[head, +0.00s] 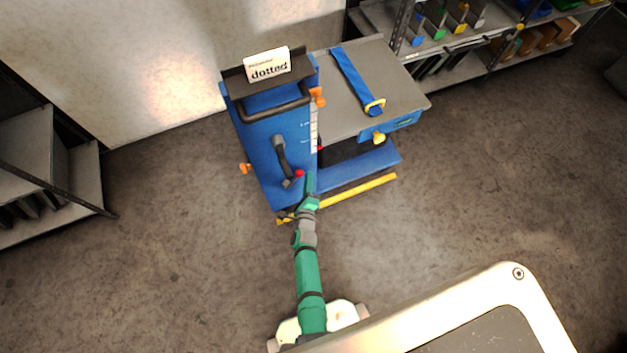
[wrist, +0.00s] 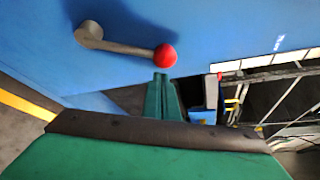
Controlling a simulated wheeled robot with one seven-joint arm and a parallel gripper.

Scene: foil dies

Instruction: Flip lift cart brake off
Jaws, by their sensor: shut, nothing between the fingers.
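The blue lift cart (head: 262,130) stands ahead of me with a sign reading "dotted" on top. A short grey lever (wrist: 120,46) with a red ball knob (wrist: 165,56) is on its blue front panel; in the wrist view the lever points right. The red knob also shows in the head view (head: 299,173), low on the panel. My gripper (wrist: 163,78) is shut and empty, its fingertips just below the knob in the wrist view. I cannot tell whether they touch it. In the head view my gripper (head: 310,178) is beside the knob, on its right.
A black handle (head: 280,150) is above the lever. The cart's grey platform (head: 350,105) carries a blue strap (head: 355,78). A yellow bar (head: 358,190) runs low along the cart. Shelves stand at left (head: 50,160) and back right (head: 465,40). The floor at right is clear.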

